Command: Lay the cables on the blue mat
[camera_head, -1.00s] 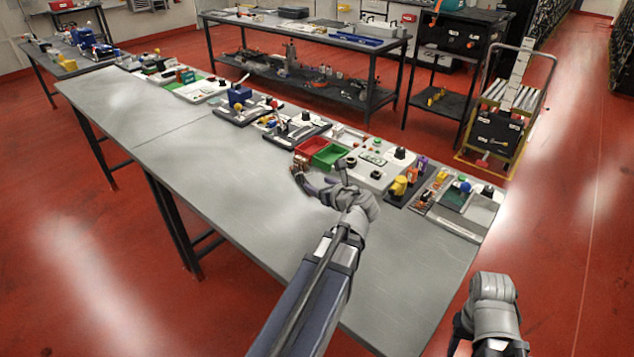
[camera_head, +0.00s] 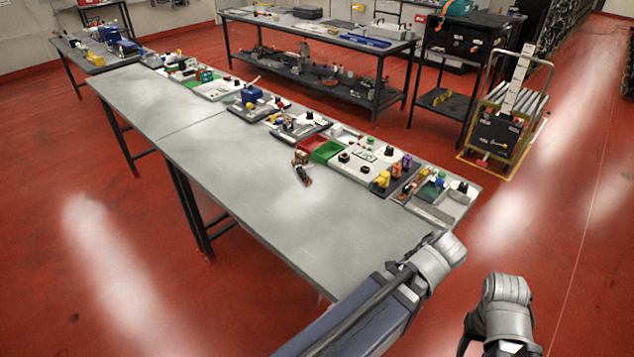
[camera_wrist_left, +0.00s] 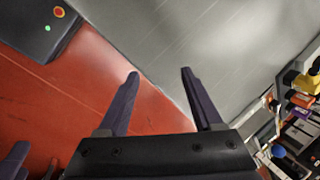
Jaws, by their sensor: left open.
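A small bundle (camera_head: 301,168), orange-brown at one end and dark at the other, lies on the grey tabletop by the red bin. It may be the cables, but it is too small to tell. I cannot make out a blue mat in these views. My left gripper (camera_head: 440,257) is over the near right part of the table, well away from the bundle. In the left wrist view its two dark fingers (camera_wrist_left: 160,76) are spread and empty above the table edge. My right gripper (camera_head: 490,315) is at the lower right beyond the table, its fingertips mostly hidden.
A red bin (camera_head: 311,143) and a green bin (camera_head: 326,151) stand among boards and small parts along the table's far edge. The grey tabletop (camera_head: 240,175) is mostly bare. A shelf table (camera_head: 320,30) and a trolley (camera_head: 505,115) stand behind on red floor.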

